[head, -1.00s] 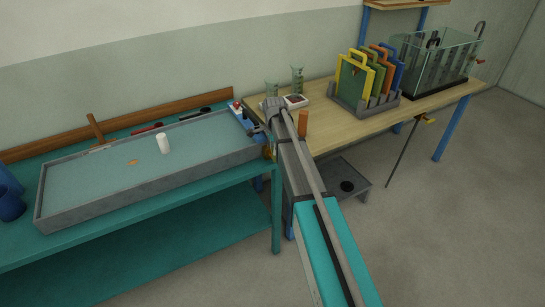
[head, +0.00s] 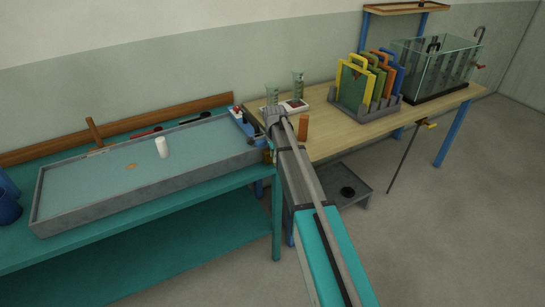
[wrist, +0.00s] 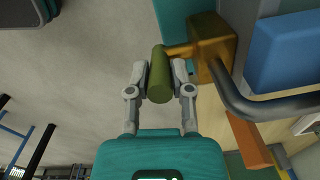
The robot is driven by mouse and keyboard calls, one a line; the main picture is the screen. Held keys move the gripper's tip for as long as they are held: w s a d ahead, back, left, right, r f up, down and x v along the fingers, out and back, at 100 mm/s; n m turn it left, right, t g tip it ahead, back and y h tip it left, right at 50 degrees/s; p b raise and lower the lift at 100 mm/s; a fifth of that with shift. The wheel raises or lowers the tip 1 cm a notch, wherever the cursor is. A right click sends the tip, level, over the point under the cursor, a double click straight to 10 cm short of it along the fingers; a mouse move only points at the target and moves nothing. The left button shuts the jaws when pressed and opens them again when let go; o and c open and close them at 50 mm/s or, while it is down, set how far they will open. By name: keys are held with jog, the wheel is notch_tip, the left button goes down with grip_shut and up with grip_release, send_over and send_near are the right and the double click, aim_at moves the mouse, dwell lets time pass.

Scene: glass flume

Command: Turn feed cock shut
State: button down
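The feed cock shows in the wrist view as a brass body (wrist: 211,47) with a short stem and an olive-green cylindrical handle (wrist: 160,75). A grey bent pipe runs from the body to the right. My gripper (wrist: 160,76) has one grey finger on each side of the handle, and both pads look to be against it. In the head view the cock is a small brass spot (head: 268,156) at the right end of the flume tray, and my arm hides most of the gripper there.
A blue block (wrist: 292,50) lies close right of the cock in the wrist view. The shallow tray (head: 150,196) stands on a teal bench (head: 180,213). An orange cylinder (head: 303,128) stands on the wooden table (head: 345,137) beside my arm. A grey floor stand (head: 345,184) is below.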

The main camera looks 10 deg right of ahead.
jog(key=shift+s+a, duration=0.1)
jog(key=shift+a, duration=0.2)
jog(key=shift+d, duration=0.2)
jog(key=shift+s+f+h, duration=0.1)
jog(key=shift+h, duration=0.2)
